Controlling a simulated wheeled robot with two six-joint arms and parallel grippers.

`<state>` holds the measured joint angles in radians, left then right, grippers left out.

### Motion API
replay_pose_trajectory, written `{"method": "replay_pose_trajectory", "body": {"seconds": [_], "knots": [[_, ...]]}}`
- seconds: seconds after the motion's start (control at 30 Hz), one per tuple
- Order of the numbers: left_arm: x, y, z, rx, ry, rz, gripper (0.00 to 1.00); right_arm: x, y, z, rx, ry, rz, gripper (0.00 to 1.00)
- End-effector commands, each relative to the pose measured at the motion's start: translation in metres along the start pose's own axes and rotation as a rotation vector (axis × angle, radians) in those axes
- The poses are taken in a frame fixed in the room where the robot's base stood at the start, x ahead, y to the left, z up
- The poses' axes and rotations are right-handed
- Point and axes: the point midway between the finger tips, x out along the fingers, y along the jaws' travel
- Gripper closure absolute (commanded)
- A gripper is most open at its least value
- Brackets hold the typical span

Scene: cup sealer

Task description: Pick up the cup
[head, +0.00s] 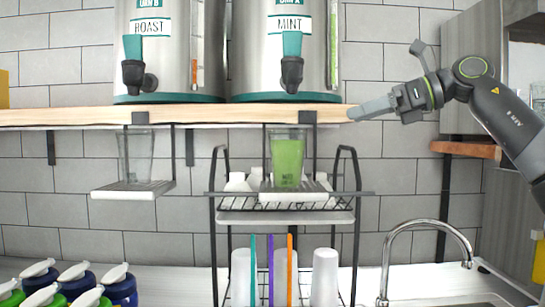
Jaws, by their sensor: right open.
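A clear cup of green liquid (287,163) stands upright on a small hanging tray (263,196) below the MINT dispenser. An empty clear cup (135,158) stands upright on another hanging tray (134,190) below the ROAST dispenser. My right gripper (368,109) is open and empty, pointing left near the right end of the wooden shelf. It is above and to the right of the green-filled cup, well apart from it. My left gripper is not in view.
The wooden shelf (60,116) carries both steel dispensers. Behind the green-filled cup is a wire rack (357,215) with white cups on it and more cups and coloured straws below. Pump bottles (70,285) stand lower left; a curved faucet (386,262) rises lower right.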

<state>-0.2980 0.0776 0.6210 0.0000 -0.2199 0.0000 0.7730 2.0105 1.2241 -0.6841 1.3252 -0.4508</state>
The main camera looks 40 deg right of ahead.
Motion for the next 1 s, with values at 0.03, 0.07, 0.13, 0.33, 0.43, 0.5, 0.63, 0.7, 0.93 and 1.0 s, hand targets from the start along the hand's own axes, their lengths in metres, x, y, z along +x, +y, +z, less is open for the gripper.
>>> {"method": "replay_pose_trajectory", "body": {"seconds": [0.03,0.07,0.13,0.33,0.43,0.5,0.63,0.7,0.93,1.0], "knots": [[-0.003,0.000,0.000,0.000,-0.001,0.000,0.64,0.005,0.000,0.000,-0.002,0.006,0.001,0.01],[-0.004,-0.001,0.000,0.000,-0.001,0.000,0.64,0.009,0.000,0.000,-0.002,0.007,0.001,0.01],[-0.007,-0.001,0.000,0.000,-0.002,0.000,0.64,0.022,0.001,0.001,-0.001,0.007,0.004,0.01],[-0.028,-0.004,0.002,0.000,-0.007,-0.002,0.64,0.066,0.001,0.004,0.000,0.008,0.006,0.01],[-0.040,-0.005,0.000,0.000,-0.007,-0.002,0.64,0.085,0.000,0.004,0.002,0.006,0.004,0.01],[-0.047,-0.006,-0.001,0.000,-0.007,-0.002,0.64,0.097,0.000,0.004,0.002,0.005,0.005,0.01],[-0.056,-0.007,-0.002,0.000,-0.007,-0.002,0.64,0.110,0.000,0.003,0.002,0.004,0.003,0.01],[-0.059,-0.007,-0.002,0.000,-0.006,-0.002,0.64,0.115,0.000,0.002,0.001,0.002,0.003,0.01],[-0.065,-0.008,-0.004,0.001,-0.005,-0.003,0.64,0.122,-0.001,0.001,0.002,0.002,0.003,0.01],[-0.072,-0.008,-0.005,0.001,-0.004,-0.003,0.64,0.127,-0.001,0.003,0.002,0.002,0.003,0.01]]}}
